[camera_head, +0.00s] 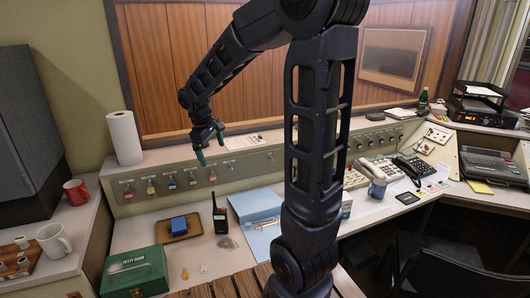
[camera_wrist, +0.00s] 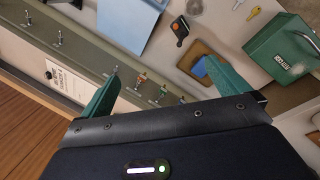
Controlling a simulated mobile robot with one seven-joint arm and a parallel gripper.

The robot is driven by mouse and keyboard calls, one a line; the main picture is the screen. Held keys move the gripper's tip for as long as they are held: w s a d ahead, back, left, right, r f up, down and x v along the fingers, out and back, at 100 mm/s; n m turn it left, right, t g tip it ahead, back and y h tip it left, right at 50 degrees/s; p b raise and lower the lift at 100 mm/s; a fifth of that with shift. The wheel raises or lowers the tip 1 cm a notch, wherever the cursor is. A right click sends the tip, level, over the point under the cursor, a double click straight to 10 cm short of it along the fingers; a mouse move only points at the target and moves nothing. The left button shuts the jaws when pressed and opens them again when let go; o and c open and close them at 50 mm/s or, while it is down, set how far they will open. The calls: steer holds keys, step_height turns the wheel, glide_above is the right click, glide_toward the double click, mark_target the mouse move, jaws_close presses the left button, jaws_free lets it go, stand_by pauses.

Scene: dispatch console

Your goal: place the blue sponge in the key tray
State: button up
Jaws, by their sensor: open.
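The blue sponge (camera_head: 178,225) lies on a small brown tray (camera_head: 196,221), the only thing here that looks like the key tray, on the desk left of the radio. In the wrist view the sponge (camera_wrist: 199,67) is partly hidden behind a finger, and the tray (camera_wrist: 190,48) shows around it. My gripper (camera_head: 210,148) is open and empty, high above the desk near the hook panel, up and to the right of the sponge. In the wrist view its green fingers (camera_wrist: 162,68) are spread wide.
A green petty cash box (camera_head: 135,271) stands left of the tray. A black radio (camera_head: 220,216) and a blue folder (camera_head: 262,232) are to its right. Loose keys (camera_head: 185,273) lie in front. The panel with hanging keys (camera_head: 172,182) rises behind. A paper roll (camera_head: 125,138) stands on the ledge.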

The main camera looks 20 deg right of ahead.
steer(key=s+d+r+m+t, duration=0.1)
steer(key=s+d+r+m, duration=0.1)
steer(key=s, duration=0.5)
steer(key=s+d+r+m+t+y, duration=0.1)
steer(key=s+d+r+m, duration=0.1)
steer(key=s+d, duration=0.4)
steer(key=s+d+r+m+t+y, duration=0.1)
steer(key=s+d+r+m, duration=0.1)
steer(key=s+d+m, duration=0.2)
steer(key=s, duration=0.3)
steer(key=shift+s+r+m, duration=0.2)
steer(key=shift+s+m, duration=0.1)
steer(key=shift+s, duration=0.1)
